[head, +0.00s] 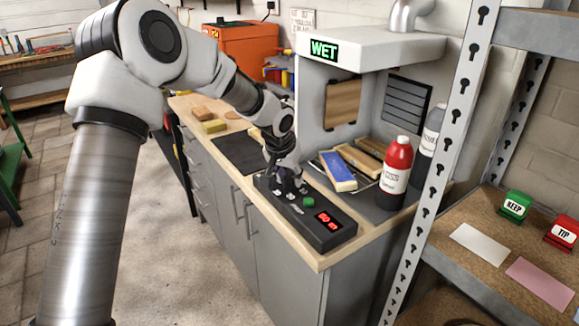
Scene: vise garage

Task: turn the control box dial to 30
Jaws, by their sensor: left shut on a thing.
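The control box (318,236) is a long dark box on the front edge of the wooden counter. It carries a green button (309,202) and a red lit display (328,220) whose digits are too small to read for certain. My left gripper (287,190) points down onto the far left end of the box, shut on the dial there. The fingers hide the dial, so its pointer and setting do not show. My right gripper is not in view.
A red bottle (397,172) and a grey bottle (433,128) stand behind the box, beside a tray with a blue-topped block (338,171). A hood with a green WET sign (324,49) overhangs the counter. A metal shelf post (436,170) rises at right.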

